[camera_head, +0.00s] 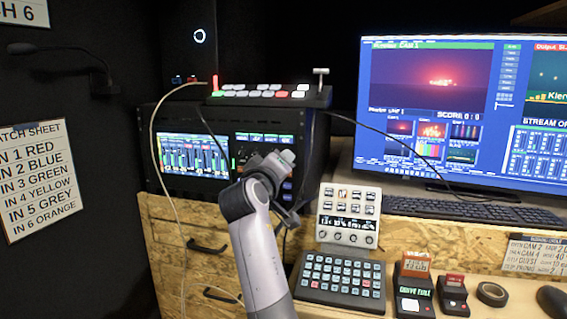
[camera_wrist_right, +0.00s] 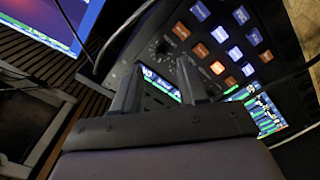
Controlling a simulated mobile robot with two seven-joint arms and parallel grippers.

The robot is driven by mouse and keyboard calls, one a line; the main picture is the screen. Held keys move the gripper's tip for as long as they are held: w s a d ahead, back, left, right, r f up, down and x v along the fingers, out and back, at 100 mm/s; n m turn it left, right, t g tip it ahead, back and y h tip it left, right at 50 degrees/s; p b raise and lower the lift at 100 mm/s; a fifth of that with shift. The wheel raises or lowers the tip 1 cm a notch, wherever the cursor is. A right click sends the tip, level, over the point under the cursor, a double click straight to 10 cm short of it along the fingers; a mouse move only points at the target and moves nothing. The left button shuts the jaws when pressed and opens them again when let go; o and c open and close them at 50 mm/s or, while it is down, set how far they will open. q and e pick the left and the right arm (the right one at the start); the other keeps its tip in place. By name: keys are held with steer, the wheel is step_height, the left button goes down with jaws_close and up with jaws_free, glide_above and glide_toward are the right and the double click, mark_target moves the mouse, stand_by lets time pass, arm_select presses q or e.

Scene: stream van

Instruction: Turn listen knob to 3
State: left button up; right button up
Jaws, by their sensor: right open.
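The rack unit (camera_head: 150,150) stands on the wooden desk, with a lit mixer screen (camera_head: 194,155) on its front. My right gripper (camera_head: 287,163) is in front of the right part of that panel and hides some of it. In the right wrist view my right gripper (camera_wrist_right: 157,75) is open, with its two dark fingers apart and nothing seen between them. A dark round knob (camera_wrist_right: 160,47) with dial marks shows on the panel just beyond the fingertips. Its label and pointer are too small to read, so I cannot tell whether it is the listen knob. My left gripper is out of view.
Lit square buttons (camera_wrist_right: 219,34) cover the panel near the knob. A switcher (camera_head: 262,95) sits on top of the rack. Loose cables hang across its front. A small control panel (camera_head: 348,215), a key pad (camera_head: 340,280) and a monitor (camera_head: 455,115) stand to the right.

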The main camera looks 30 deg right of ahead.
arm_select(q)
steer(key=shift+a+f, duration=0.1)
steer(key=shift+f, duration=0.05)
arm_select(e)
steer(key=shift+v, duration=1.55)
